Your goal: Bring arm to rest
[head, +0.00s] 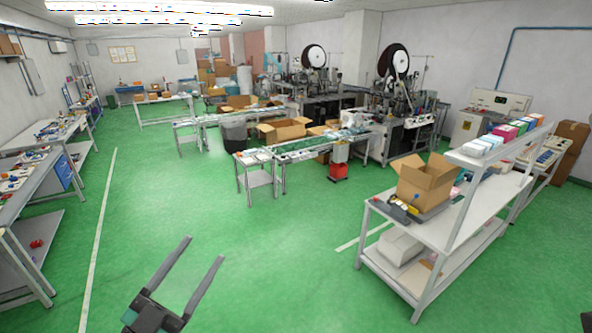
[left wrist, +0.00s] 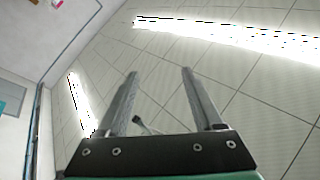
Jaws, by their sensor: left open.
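My left gripper (head: 203,264) shows at the bottom of the head view, above the green floor. Its two long grey fingers stand apart with nothing between them. In the left wrist view my left gripper (left wrist: 159,76) points up at the tiled ceiling (left wrist: 240,75), its fingers parallel and apart. My right gripper does not show clearly; only a small dark piece is at the bottom right edge of the head view.
A white packing table (head: 437,229) with an open cardboard box (head: 425,185) stands at right. A workbench (head: 45,172) lines the left wall. A conveyor table (head: 300,147) and machines stand further back. The green floor (head: 170,200) around my left gripper is clear.

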